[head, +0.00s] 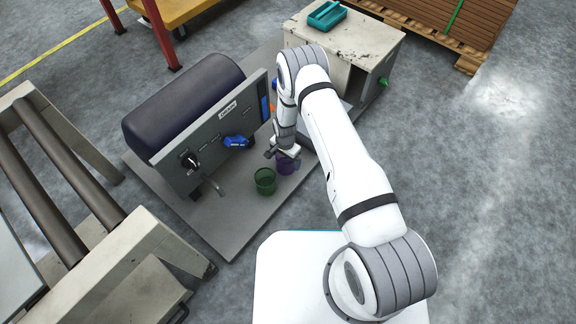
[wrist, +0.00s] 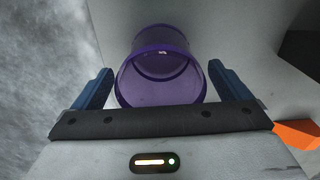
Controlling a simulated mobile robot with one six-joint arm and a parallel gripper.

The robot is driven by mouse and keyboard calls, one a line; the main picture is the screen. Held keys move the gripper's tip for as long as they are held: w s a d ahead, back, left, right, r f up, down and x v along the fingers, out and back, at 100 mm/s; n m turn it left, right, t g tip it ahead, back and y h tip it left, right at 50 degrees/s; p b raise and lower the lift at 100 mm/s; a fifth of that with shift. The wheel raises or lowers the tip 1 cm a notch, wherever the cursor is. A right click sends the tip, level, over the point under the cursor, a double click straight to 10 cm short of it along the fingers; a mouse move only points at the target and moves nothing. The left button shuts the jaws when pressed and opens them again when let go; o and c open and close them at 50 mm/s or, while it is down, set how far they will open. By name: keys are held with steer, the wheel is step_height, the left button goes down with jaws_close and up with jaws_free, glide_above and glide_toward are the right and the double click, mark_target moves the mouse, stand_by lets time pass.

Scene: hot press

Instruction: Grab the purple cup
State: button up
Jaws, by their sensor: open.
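The purple cup (head: 286,166) stands on the grey base plate (head: 222,228) of the machine, partly hidden by my gripper in the head view. In the wrist view the purple cup (wrist: 160,68) lies between my two blue fingertips, with its open rim towards the palm. My gripper (wrist: 160,88) is open, with one finger on each side of the cup. A small gap shows at the left finger; at the right finger I cannot tell whether it touches. In the head view my gripper (head: 282,153) is right at the cup.
A green cup (head: 265,181) stands just left of the purple cup. An orange object (wrist: 298,134) shows at the right in the wrist view. Clear floor lies to the right.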

steer(key=shift+f, duration=0.5)
steer(key=shift+r, duration=0.1)
steer(key=shift+c, duration=0.5)
steer(key=c, duration=1)
